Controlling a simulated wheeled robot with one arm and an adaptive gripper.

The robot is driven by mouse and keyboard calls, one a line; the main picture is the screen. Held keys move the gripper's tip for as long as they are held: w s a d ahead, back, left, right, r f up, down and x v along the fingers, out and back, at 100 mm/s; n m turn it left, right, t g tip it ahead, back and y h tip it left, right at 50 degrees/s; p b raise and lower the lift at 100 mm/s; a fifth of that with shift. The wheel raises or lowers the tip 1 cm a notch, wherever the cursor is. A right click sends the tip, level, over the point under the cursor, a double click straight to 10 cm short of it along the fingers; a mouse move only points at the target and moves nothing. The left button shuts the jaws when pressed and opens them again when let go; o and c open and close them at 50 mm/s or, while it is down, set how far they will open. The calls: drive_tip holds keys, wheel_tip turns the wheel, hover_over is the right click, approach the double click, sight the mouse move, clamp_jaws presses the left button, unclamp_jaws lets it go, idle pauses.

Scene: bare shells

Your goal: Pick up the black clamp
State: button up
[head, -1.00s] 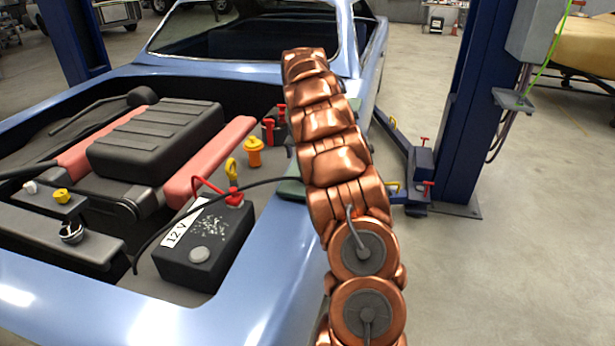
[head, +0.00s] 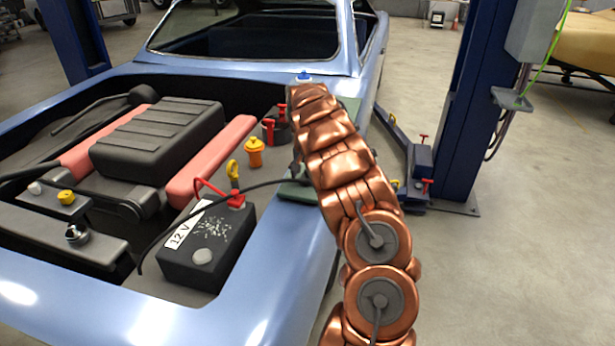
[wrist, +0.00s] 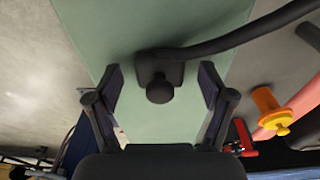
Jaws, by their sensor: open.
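The black clamp (wrist: 160,80) lies on a pale green mat (wrist: 110,25), with a thick black cable (wrist: 230,40) leading off to the upper right in the wrist view. My gripper (wrist: 161,90) is open, with one finger on each side of the clamp and visible gaps between. I cannot tell how far above the mat the fingertips are. In the head view my copper arm hides the clamp. There the cable (head: 265,184) runs from beside the battery to the green mat (head: 296,190) on the car's edge.
The 12 V battery (head: 205,250) with a red clamp (head: 236,200) on top sits left of my arm. A blue lift post (head: 480,110) stands at right. Floor at lower right is clear.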

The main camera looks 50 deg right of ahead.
drive_tip(key=shift+c, duration=0.3)
drive_tip(key=c, duration=1.3)
drive_tip(key=shift+r, duration=0.1)
